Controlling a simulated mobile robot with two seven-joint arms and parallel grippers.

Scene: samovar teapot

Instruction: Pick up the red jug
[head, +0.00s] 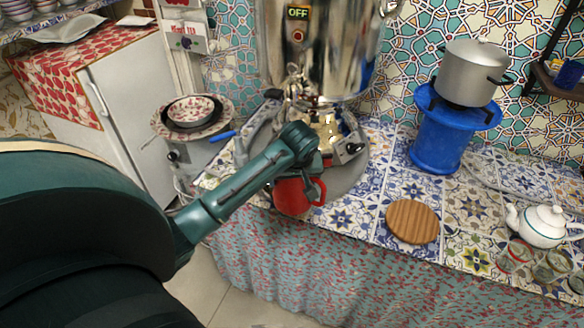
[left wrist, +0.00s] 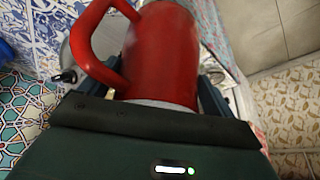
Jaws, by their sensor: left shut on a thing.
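The red jug (head: 290,196) is at the front edge of the tiled counter, in front of the large metal samovar (head: 345,40). Its handle points right in the head view. My left gripper (head: 300,172) is over the jug and shut on it, hiding its upper part. In the left wrist view the red jug (left wrist: 162,55) fills the middle, with a finger of my left gripper (left wrist: 165,90) on each side of its body and the handle on the left. I cannot tell whether the jug touches the counter. My right gripper is not in view.
A round wooden board (head: 412,221) lies on the counter to the right. A grey pot (head: 472,72) stands on a blue burner (head: 440,135). A white teapot (head: 541,226) and several glasses (head: 552,265) stand at the far right. Stacked plates (head: 193,114) are at the left.

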